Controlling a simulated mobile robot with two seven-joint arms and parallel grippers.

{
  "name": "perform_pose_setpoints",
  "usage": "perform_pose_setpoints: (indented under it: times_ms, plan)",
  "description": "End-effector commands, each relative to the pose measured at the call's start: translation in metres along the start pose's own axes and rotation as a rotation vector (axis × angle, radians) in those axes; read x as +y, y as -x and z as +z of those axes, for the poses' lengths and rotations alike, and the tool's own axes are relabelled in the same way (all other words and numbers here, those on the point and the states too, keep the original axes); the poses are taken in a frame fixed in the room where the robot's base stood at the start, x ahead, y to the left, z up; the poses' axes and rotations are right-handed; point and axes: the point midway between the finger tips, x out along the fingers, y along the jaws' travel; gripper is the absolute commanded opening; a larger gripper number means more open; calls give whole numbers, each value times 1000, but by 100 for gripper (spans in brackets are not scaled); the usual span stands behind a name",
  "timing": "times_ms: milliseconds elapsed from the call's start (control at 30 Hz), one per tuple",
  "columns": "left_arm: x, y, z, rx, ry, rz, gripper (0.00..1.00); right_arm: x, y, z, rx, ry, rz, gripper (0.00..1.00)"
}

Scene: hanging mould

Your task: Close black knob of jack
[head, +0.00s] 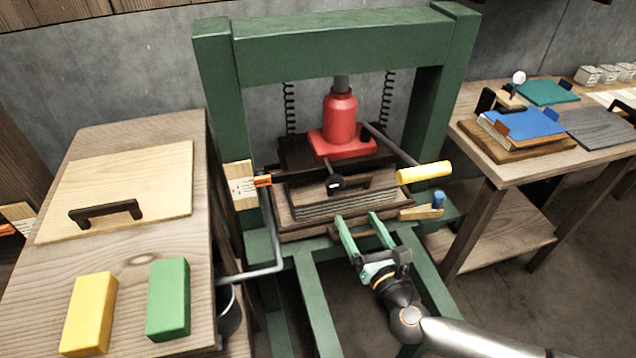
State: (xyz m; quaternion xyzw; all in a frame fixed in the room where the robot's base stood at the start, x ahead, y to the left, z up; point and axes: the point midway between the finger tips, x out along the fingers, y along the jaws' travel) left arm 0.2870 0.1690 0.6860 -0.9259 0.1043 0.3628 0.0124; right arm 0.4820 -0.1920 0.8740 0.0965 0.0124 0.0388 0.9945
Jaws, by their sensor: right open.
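The red jack (341,122) stands upright in the green press frame (345,45), on a dark plate above a stack of boards. Its black knob (335,184) sticks out in front on a thin stem, with a pale mark on its face. A lever with a yellow grip (424,173) reaches from the jack to the right. My right gripper (357,217) is open and empty. Its two pale green fingers point up toward the knob, below it and slightly right in the picture, apart from it. My left gripper is not in view.
A wooden table at left holds a board with a dark handle (106,211), a yellow block (89,314) and a green block (168,299). A right table carries a blue book (523,123). A small blue-topped clamp (436,200) sits near my right gripper.

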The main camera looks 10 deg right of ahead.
Motion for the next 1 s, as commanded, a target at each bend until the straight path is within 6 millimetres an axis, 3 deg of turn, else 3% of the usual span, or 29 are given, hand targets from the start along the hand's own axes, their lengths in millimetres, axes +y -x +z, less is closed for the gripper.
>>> perform_pose_setpoints:
  times_ms: [233, 700, 1000]
  plan:
    - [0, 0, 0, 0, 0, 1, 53, 1, -14, 5, -20, 44, 7, 81]
    - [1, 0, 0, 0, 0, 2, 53, 1, -103, 6, -18, 39, 6, 81]
    - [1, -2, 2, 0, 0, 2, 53, 1, -126, 6, -16, 38, 7, 81]
